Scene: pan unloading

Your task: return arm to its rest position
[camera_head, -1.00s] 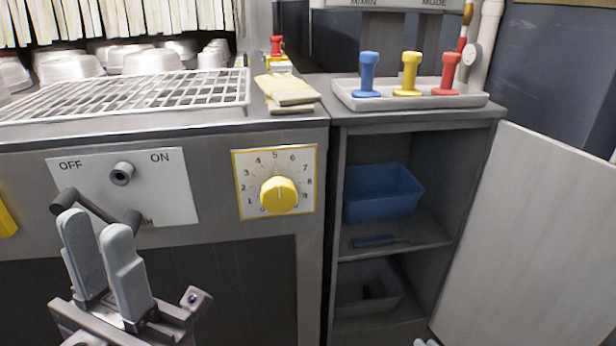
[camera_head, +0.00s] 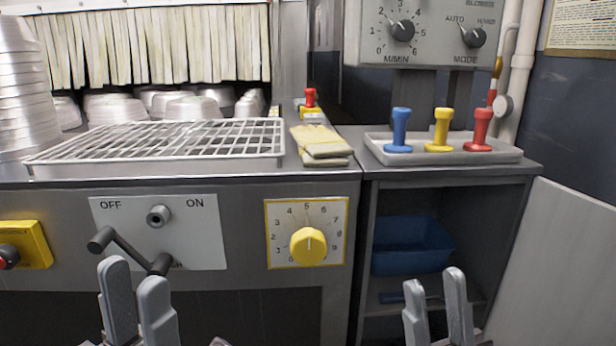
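My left gripper (camera_head: 138,300) is at the lower left, in front of the machine's lower panel and just below the black lever (camera_head: 130,250). Its two grey fingers stand upright with a gap between them and nothing held. My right gripper (camera_head: 434,305) is at the lower right, in front of the open cabinet (camera_head: 365,255). Its two fingers are apart and empty. I cannot tell from this view whether the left fingers touch the lever, but they appear below it. The arms themselves are mostly out of the picture.
A wire rack (camera_head: 165,142) lies on the machine top, with metal pans (camera_head: 185,107) behind and a pan stack (camera_head: 22,95) at left. Gloves (camera_head: 320,143) lie right of it. A tray (camera_head: 375,150) holds blue, yellow and red handled tools. The cabinet door (camera_head: 560,270) stands open at right.

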